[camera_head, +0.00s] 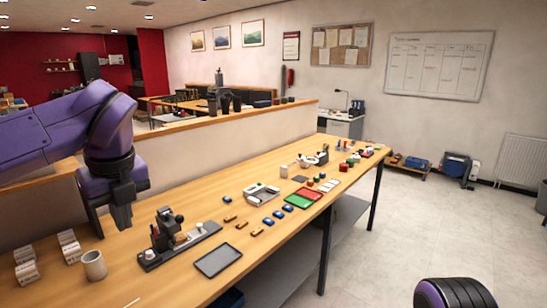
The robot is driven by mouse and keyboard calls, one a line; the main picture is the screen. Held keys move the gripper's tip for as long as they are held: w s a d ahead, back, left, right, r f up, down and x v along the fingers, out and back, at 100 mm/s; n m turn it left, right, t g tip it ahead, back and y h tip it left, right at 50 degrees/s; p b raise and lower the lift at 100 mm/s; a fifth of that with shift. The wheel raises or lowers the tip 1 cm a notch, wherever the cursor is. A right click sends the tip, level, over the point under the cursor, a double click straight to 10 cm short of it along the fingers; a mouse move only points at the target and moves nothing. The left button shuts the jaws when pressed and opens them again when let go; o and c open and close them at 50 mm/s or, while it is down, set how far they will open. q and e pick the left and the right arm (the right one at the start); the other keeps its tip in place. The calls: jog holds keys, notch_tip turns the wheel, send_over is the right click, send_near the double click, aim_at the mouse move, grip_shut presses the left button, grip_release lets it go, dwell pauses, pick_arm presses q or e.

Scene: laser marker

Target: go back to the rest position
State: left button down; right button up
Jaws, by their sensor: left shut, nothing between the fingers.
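My left gripper (121,214) hangs from the purple arm that comes in from the left. It points down over the near left part of the long wooden table (190,205). It is shut with nothing held, and it is apart from the things on the table, a little behind the black device with a lever (166,230). My right gripper is out of view; only a purple and black part of my right arm shows at the bottom right.
A grey cup (94,265), white blocks (26,272) and a dark tray (218,260) stand near the device. A low partition (225,135) runs behind.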

pick_arm(q)
jog(key=w+a+f+m+t+y+b, duration=0.1)
jog(key=w+a+f+m+t+y, duration=0.2)
jog(key=w+f+m+t+y, duration=0.6)
jog(key=s+d+f+m+h+b, duration=0.2)
jog(key=f+m+h, duration=0.1)
jog(key=f+m, duration=0.8)
jog(key=s+d+f+m+h+b, duration=0.25)
jog(key=f+m, duration=0.45)
jog(key=f, duration=0.8)
jog(key=s+f+m+g+h+b, duration=0.25)
jog(key=s+f+m, duration=0.55)
jog(key=s+f, duration=0.85)
jog(key=s+a+f+m+g+b, duration=0.1)
jog(key=s+a+f+m+g, duration=0.1)
jog(key=s+f, duration=0.3)
jog(key=s+a+f+m+g+b, duration=0.1)
jog(key=s+a+f+m+g, duration=0.1)
jog(key=s+f, duration=0.4)
jog(key=s+a+g, duration=0.1)
jog(key=s, duration=0.4)
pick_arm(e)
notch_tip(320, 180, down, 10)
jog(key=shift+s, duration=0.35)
